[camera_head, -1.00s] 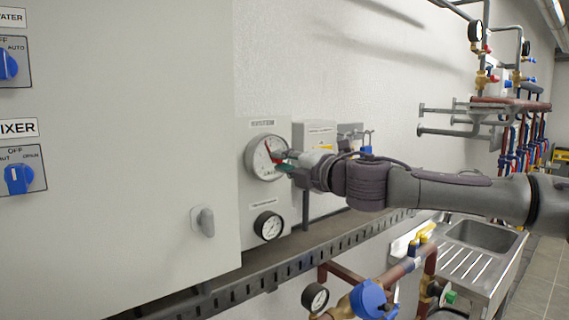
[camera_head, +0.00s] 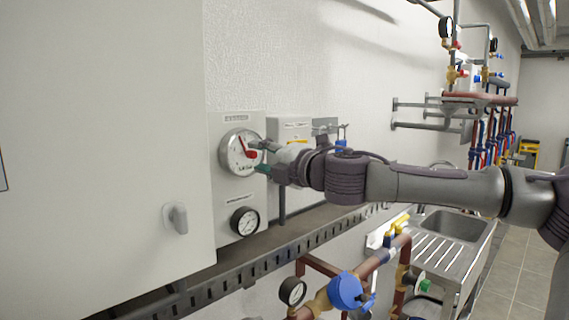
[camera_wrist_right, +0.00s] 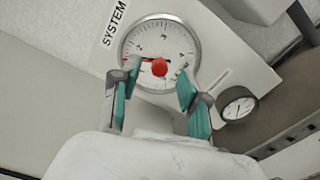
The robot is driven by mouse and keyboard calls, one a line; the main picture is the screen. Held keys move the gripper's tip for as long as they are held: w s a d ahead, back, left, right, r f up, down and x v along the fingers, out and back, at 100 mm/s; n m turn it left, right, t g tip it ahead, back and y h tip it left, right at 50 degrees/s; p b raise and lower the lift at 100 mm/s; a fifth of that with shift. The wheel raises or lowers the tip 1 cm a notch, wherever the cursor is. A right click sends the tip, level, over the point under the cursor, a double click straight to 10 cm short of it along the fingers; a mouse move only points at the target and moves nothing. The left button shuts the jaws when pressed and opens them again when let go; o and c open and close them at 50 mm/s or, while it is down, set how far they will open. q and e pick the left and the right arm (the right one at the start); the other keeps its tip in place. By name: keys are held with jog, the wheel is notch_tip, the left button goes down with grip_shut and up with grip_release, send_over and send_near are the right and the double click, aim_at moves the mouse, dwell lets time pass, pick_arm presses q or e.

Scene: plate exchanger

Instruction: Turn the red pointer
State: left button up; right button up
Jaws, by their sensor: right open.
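The red pointer (camera_head: 246,150) sits on the face of the round white SYSTEM gauge (camera_head: 233,163) on a grey panel. In the right wrist view the pointer shows as a red knob (camera_wrist_right: 159,67) with a thin red needle reaching left across the dial (camera_wrist_right: 165,40). My right gripper (camera_head: 260,156) is at the right side of the gauge. In the wrist view its two teal-padded fingers (camera_wrist_right: 156,72) are spread apart, one on each side of the knob, with nothing held between them. Whether the left finger touches the needle, I cannot tell. My left gripper is not in view.
A smaller black-rimmed gauge (camera_head: 244,221) is below the SYSTEM gauge. A grey cabinet (camera_head: 100,130) with a handle (camera_head: 175,217) stands to the left. A slotted rail (camera_head: 250,270) runs beneath. Pipes with a blue valve (camera_head: 345,291) and a sink (camera_head: 450,226) are lower right.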

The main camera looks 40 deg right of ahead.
jog(key=s, duration=1.1)
jog(key=shift+d, duration=0.4)
jog(key=shift+f, duration=0.1)
